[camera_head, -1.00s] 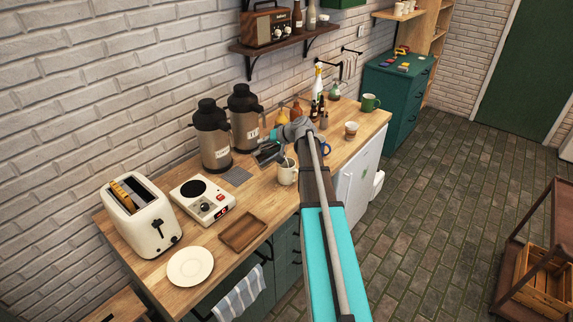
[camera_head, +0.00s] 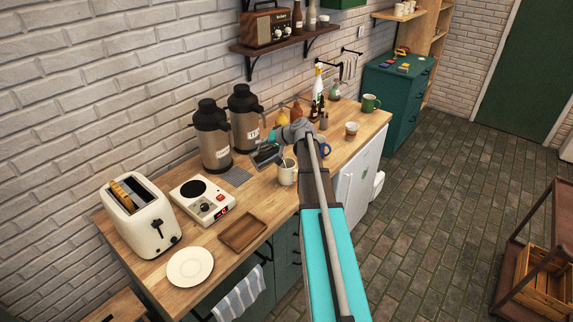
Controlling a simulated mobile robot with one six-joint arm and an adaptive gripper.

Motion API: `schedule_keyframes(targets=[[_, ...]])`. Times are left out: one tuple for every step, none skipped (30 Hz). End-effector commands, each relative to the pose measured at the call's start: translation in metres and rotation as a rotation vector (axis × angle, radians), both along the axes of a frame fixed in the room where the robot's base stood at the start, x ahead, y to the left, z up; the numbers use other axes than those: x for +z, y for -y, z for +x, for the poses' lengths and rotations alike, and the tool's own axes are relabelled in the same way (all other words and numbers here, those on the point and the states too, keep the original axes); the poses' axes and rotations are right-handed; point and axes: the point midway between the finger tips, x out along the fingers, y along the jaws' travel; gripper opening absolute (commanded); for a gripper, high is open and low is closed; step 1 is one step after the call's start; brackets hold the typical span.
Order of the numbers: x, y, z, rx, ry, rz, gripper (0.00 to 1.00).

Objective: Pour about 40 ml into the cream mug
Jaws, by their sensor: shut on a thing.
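The cream mug (camera_head: 287,174) stands on the wooden counter, just left of my arm. My gripper (camera_head: 272,146) is above and slightly left of the mug, behind its rim as seen from here. It is shut on a small grey metal vessel (camera_head: 264,156), which looks tilted. My gripper partly hides the vessel. I cannot make out its spout, any stream of liquid, or the level in the mug.
Two steel dispensers (camera_head: 212,140) stand behind on the left. A hot plate (camera_head: 202,201), toaster (camera_head: 141,217), wooden tray (camera_head: 243,232) and white plate (camera_head: 190,267) are nearer. A blue mug (camera_head: 323,145), patterned cup (camera_head: 351,130) and green mug (camera_head: 370,103) stand to the right.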

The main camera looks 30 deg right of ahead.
Motion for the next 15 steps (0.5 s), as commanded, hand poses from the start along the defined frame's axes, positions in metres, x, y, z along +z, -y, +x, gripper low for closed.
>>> schedule_keyframes(targets=[[0.0,0.0,0.0,-0.001,0.001,0.003,0.0],[0.0,0.0,0.0,-0.001,0.001,0.004,0.0],[0.0,0.0,0.0,-0.001,0.001,0.004,0.0],[0.001,0.0,0.0,0.0,0.0,0.001,0.0],[0.001,-0.001,0.0,0.0,0.0,-0.005,0.0],[0.003,-0.002,-0.001,0.0,-0.001,-0.021,0.0],[0.004,-0.004,-0.001,-0.001,0.0,-0.038,0.0],[0.006,-0.005,-0.001,0.0,-0.001,-0.059,0.0],[0.008,-0.008,-0.002,0.001,-0.002,-0.093,0.0],[0.0,-0.011,-0.002,0.0,-0.003,-0.12,0.0],[-0.004,-0.013,-0.002,0.002,-0.002,-0.146,0.0],[-0.007,-0.016,-0.002,0.001,-0.003,-0.18,0.0],[-0.01,-0.018,-0.002,0.001,-0.003,-0.206,0.0],[-0.013,-0.02,-0.002,0.001,-0.004,-0.233,0.0],[-0.011,-0.023,-0.002,0.001,-0.004,-0.267,0.0]])
